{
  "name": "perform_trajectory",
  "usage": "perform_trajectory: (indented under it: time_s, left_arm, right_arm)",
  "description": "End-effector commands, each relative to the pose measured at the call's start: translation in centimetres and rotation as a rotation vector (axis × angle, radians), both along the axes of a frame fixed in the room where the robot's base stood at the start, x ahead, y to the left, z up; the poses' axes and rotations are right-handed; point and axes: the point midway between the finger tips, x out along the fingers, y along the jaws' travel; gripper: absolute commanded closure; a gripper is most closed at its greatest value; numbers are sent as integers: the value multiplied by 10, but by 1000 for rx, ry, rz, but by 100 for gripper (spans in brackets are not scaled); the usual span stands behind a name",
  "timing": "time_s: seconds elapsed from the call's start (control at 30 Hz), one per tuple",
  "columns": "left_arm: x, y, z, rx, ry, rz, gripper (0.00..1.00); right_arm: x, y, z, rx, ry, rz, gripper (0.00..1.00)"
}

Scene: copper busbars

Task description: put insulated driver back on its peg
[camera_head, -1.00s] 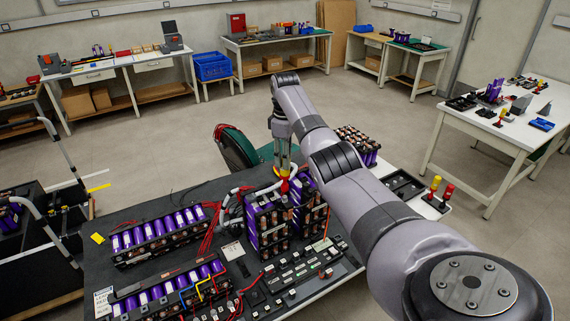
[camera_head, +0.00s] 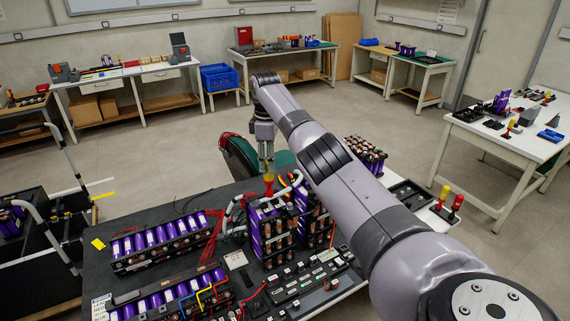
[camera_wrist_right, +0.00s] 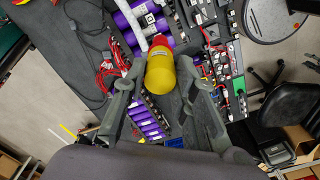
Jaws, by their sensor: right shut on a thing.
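My right gripper (camera_head: 267,167) hangs above the dark bench with its fingers pointing down, shut on a driver (camera_head: 269,182). In the right wrist view the driver (camera_wrist_right: 160,75) shows a thick yellow handle with a red far end, between the fingertips (camera_wrist_right: 163,66). Its shaft cannot be made out. The driver is above the upright purple battery modules (camera_head: 268,228). Two similar handles, a yellow-topped one (camera_head: 443,194) and a red-topped one (camera_head: 457,203), stand at the right end of the bench. I cannot make out an empty peg. My left gripper is not in view.
Purple cell trays (camera_head: 160,240) lie on the left of the bench. Red cables (camera_head: 212,238) and pale hoses lie close to the modules. A black tray (camera_head: 410,194) sits beside the two standing handles. A white table (camera_head: 490,140) stands at right, with open floor between.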

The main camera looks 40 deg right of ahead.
Motion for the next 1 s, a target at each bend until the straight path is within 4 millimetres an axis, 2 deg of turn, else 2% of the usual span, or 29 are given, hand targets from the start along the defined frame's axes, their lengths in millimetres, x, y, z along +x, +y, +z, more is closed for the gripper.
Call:
perform_trajectory:
  time_s: [0.03,0.1,0.23,0.33,0.57,0.7,0.9,1.0]
  left_arm:
    - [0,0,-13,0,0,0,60]
    - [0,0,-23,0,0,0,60]
    - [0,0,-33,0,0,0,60]
    - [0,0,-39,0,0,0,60]
    - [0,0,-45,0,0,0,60]
    - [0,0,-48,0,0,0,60]
    - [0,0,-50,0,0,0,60]
    - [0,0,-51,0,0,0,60]
  right_arm:
    - [5,13,-12,-6,1,61,100]
    - [8,33,-25,-7,2,167,100]
    - [7,63,-52,-5,5,402,100]
    - [-1,83,-80,-3,4,639,100]
    - [-35,117,-151,2,4,1298,100]
    - [-62,134,-191,5,2,1694,100]
    - [-97,157,-230,6,-6,2130,100]
    - [-109,163,-241,4,-6,2257,100]
